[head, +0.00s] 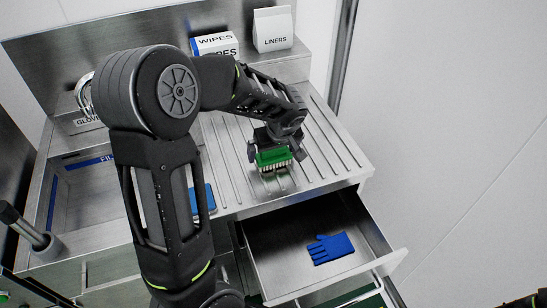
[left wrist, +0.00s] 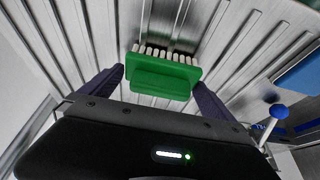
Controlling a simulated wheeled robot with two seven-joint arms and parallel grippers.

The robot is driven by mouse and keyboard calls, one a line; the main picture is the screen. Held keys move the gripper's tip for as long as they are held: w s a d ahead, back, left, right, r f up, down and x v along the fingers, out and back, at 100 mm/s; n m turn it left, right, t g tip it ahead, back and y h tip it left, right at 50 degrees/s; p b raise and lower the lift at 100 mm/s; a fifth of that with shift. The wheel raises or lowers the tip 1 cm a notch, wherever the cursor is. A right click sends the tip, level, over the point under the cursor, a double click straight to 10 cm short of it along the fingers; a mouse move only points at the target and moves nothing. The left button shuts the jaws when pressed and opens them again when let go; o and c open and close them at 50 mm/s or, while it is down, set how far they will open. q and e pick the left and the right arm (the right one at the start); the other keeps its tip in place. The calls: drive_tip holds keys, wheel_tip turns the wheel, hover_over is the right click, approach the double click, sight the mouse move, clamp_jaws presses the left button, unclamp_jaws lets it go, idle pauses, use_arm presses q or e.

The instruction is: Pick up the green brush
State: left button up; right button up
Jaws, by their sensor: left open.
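The green brush (head: 273,157) has a green block and pale bristles, and it is at the front part of the ridged steel drainboard (head: 325,155). In the left wrist view the brush (left wrist: 163,80) shows its green back, with the bristles toward the top of the picture. My left gripper (head: 275,154) is open, with one finger on each side of the brush. In the left wrist view, gaps show between the brush and both fingers of the gripper (left wrist: 158,78). Whether the bristles touch the board is hard to tell.
An open drawer (head: 270,265) below the board holds a blue glove (head: 331,248). A wipes box (head: 215,45) and a liners bag (head: 273,29) stand at the back. A sink (head: 85,190) is at left. A blue item (head: 208,196) lies behind my left arm.

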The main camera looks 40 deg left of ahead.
use_arm(q)
drive_tip(key=shift+w+a+f, duration=0.1)
drive_tip(key=shift+a+f, duration=0.1)
drive_tip(key=shift+f, duration=0.3)
drive_tip(key=shift+c, duration=0.4)
drive_tip(key=c, duration=1)
drive_tip(key=shift+c, duration=0.2)
drive_tip(key=shift+r, duration=0.15)
wheel_tip(320, 180, up, 10)
drive_tip(key=p, duration=0.4)
drive_tip(key=shift+p, duration=0.35)
